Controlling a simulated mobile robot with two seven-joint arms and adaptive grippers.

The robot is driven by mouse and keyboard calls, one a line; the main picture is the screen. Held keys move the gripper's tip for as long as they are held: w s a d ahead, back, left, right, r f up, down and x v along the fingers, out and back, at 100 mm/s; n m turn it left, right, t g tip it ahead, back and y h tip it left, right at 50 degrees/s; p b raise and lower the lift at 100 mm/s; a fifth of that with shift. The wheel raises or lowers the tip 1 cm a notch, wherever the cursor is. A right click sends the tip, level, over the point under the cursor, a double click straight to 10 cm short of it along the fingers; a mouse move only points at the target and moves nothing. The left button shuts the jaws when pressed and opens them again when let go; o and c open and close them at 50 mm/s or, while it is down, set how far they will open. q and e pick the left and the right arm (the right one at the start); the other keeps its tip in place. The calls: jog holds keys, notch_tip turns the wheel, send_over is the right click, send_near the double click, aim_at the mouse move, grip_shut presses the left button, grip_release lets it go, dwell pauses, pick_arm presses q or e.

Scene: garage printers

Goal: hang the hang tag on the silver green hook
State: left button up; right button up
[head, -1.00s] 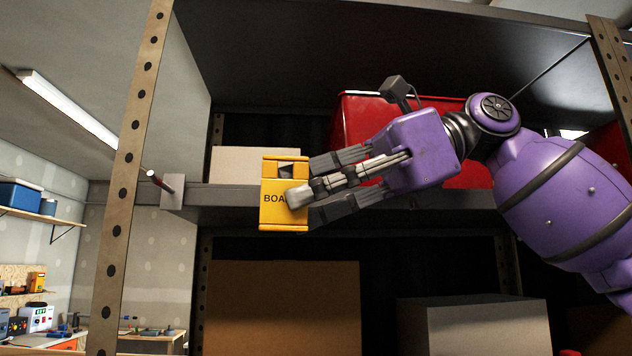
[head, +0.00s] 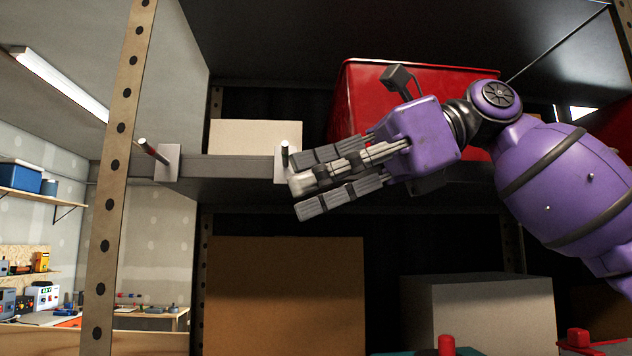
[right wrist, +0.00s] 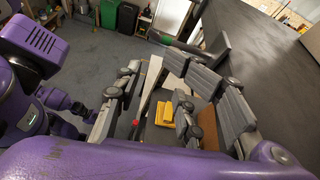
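My right gripper (head: 298,185) is open and empty in front of the shelf edge, fingers pointing left. Its fingers stand apart in the right wrist view (right wrist: 165,100). A silver hook (head: 284,155) on a pale plate is just beyond its upper fingertip; the fingers partly cover it and I cannot tell its colour band. A dark green bar (right wrist: 188,48) beside the fingers in the right wrist view may be part of it. The yellow hang tag is out of the head view. A yellow piece (right wrist: 165,113) shows low between the fingers, perhaps the tag; its support is unclear.
Another hook (head: 152,152), silver with red, sticks out of the shelf edge farther left. A red bin (head: 400,85) and a pale box (head: 255,136) stand on the shelf behind. Below are a brown box (head: 285,295) and a grey box (head: 480,310). A perforated post (head: 120,150) rises at left.

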jog(key=v, duration=1.2)
